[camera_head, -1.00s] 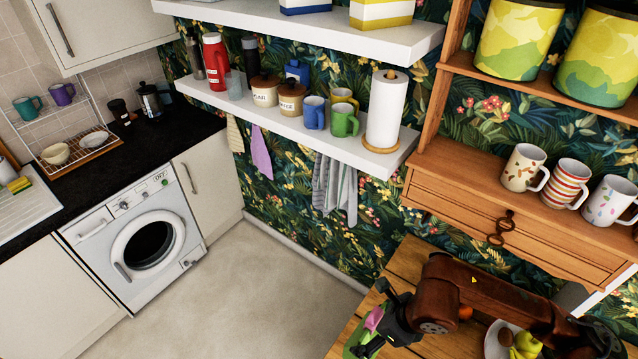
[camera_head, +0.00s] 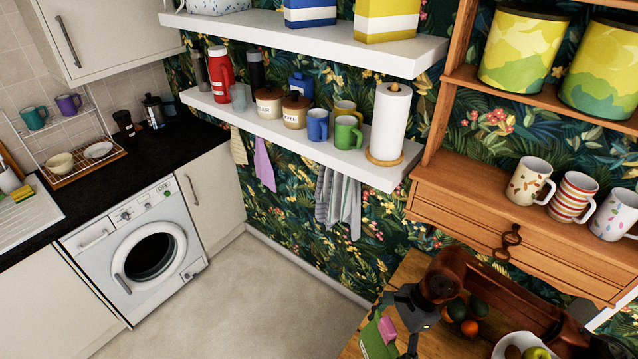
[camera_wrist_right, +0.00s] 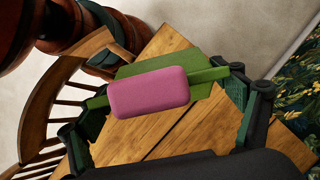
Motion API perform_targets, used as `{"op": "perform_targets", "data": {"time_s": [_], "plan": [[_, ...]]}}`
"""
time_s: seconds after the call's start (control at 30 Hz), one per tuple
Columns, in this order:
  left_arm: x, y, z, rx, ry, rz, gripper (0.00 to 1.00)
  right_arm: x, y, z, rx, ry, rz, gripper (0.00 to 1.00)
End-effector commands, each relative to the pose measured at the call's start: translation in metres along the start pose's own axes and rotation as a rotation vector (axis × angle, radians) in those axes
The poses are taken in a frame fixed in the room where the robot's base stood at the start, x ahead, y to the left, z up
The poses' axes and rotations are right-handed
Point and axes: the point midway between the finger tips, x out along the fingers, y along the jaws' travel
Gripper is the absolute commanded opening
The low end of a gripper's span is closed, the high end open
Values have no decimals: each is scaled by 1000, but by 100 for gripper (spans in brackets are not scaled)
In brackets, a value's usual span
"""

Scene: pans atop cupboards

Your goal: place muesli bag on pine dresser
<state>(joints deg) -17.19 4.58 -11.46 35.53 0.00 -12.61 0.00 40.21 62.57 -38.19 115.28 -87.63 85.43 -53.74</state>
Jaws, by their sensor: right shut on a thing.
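The muesli bag appears to be the green and pink item (camera_head: 378,340) at the bottom of the head view. In the right wrist view it shows as a pink block on green (camera_wrist_right: 150,92), between the fingers. My right gripper (camera_head: 392,330) is shut on it above the wooden table, and it also shows in the right wrist view (camera_wrist_right: 172,118). The pine dresser (camera_head: 455,226) hangs on the wall at the right, above and behind the gripper. My left gripper is not in view.
A leaf mug (camera_head: 528,180), a striped mug (camera_head: 572,196) and a spotted mug (camera_head: 613,215) stand on the dresser's lower shelf; bare wood shows left of them. Yellow-green tins (camera_head: 522,50) fill the shelf above. Fruit (camera_head: 470,328) and a white bowl (camera_head: 515,340) are on the table.

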Motion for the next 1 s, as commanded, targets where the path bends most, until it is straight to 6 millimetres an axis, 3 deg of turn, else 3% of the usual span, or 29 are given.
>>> {"op": "perform_targets", "data": {"time_s": [0.6,0.8,1.0], "plan": [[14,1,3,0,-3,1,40,-5,-18,-47,-991,4,411,28],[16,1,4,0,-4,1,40,-9,-21,-54,-1155,3,477,28],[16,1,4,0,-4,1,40,-10,-21,-55,-1189,1,491,28]]}}
